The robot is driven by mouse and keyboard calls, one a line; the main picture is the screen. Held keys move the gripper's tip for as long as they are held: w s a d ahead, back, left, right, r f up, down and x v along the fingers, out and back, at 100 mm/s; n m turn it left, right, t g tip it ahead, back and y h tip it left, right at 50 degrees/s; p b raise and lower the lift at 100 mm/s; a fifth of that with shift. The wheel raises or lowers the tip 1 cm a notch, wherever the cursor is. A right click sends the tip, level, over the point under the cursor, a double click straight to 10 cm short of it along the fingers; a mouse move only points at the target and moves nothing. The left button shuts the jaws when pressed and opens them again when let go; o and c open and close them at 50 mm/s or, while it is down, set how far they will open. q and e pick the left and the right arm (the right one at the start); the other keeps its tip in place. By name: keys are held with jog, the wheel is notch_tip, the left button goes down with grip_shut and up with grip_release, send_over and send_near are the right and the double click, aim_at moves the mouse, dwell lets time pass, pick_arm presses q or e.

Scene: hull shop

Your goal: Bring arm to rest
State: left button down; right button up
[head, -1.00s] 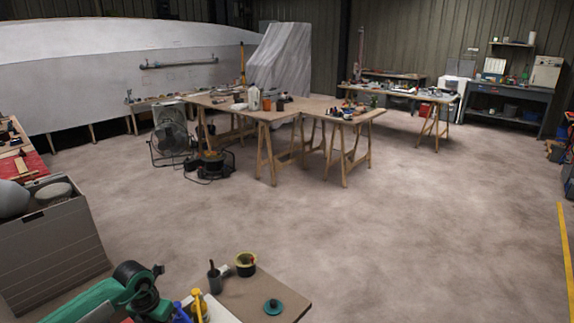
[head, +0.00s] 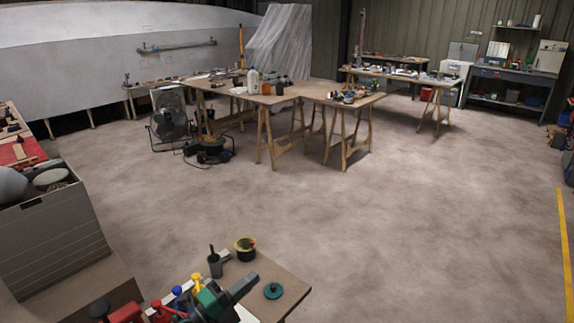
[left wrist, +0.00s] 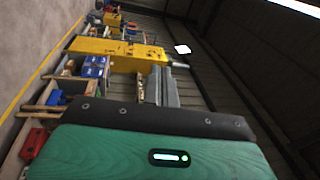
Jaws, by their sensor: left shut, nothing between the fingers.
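My left gripper (head: 242,287) is dark grey and shows at the bottom of the head view, beside my green wrist. It appears over the near bench (head: 288,280) and points up and to the right. Its fingers are shut with nothing between them. In the left wrist view the grey fingers (left wrist: 162,88) stick out past my black and green wrist housing, clear of anything close. My right gripper is in neither view.
On the near bench are a dark pot (head: 215,265), a yellow-rimmed tin (head: 245,248) and a teal disc (head: 273,291), all close to my left gripper. Coloured handles (head: 178,291) stand left of it. A grey bin (head: 58,242) stands at left. Open floor lies beyond.

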pick_arm(q)
jog(key=s+a+f+n+y, duration=0.35)
jog(key=a+n+y, duration=0.4)
jog(key=n, duration=0.25)
jog(key=s+a+f+n+y, duration=0.35)
jog(key=a+n+y, duration=0.25)
jog(key=n+y, duration=0.3)
jog(key=s+f+n+g+h, duration=0.1)
jog(key=s+f+n+g, duration=0.3)
jog(key=s, duration=0.7)
jog(key=s+f+n+g+h, duration=0.1)
jog(key=s+f+n+g, duration=0.1)
jog(key=s+f+g, duration=0.65)
notch_tip(320, 180, down, 29)
jog(key=s, duration=0.2)
jog(key=s+a+f, duration=0.2)
jog(key=s+f, duration=0.7)
jog(key=f, duration=0.1)
jog(key=s+a+f, duration=0.2)
jog(key=s+f, duration=0.8)
jog(key=shift+a+m, duration=0.15)
jog(key=shift+m, duration=0.25)
